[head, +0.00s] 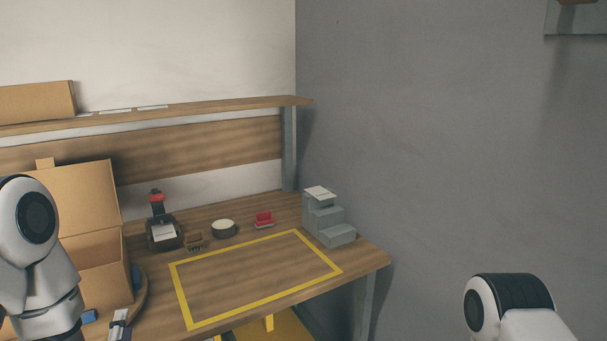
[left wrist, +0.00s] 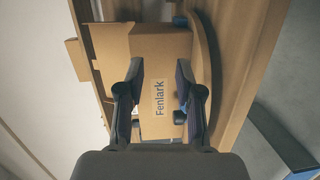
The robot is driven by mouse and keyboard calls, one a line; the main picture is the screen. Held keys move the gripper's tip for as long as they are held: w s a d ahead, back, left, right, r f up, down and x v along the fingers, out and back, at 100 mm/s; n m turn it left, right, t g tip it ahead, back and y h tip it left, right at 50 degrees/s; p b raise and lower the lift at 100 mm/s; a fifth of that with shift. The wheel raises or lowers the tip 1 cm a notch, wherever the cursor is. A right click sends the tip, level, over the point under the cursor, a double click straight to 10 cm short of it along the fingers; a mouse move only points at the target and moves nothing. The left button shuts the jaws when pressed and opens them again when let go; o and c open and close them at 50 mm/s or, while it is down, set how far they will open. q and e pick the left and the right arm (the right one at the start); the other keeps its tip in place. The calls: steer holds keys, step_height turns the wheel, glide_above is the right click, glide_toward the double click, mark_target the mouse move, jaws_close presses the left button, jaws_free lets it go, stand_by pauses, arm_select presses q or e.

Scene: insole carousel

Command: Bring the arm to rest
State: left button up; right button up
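In the left wrist view my left gripper (left wrist: 158,70) is open, its two dark fingers apart with nothing held between them. Beyond the fingers is a brown cardboard box (left wrist: 150,42) with a "Fenlark" label. In the head view my left arm (head: 40,255) comes in at the left edge, in front of an open cardboard box (head: 92,270) with its lid raised. My right arm (head: 512,300) shows only as a white and black link at the lower right. My right gripper is not in view.
The wooden table (head: 365,262) has a bare area framed in yellow tape (head: 255,308). Behind it stand a black stand with a red top (head: 158,232), a round dish (head: 223,229), a red item (head: 263,219) and grey steps (head: 325,222). A shelf (head: 200,108) runs above.

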arm_select(q)
steer(key=s+d+f+m+g+h+b, duration=0.1)
steer(key=s+d+f+m+g+h, duration=0.2)
steer(key=f, duration=0.6)
steer(key=s+d+f+m+g, duration=0.25)
steer(key=s+f, duration=0.25)
steer(key=f, duration=0.3)
steer(key=s+d+f+m+g+h+b, duration=0.1)
steer(key=s+f+m+g+h, duration=0.2)
steer(key=f, duration=0.6)
steer(key=s+d+f+m+g, duration=0.2)
steer(key=s+f+m+g, duration=0.1)
steer(key=s+m, duration=0.3)
steer(key=s+d+f+m+g, duration=0.2)
steer(key=s+f+m+g, duration=0.1)
steer(key=s+m, duration=0.4)
steer(key=s+g, duration=0.1)
steer(key=s, duration=0.2)
steer(key=shift+s, duration=0.25)
arm_select(e)
steer(key=shift+w+f, duration=0.2)
steer(key=shift+f, duration=1)
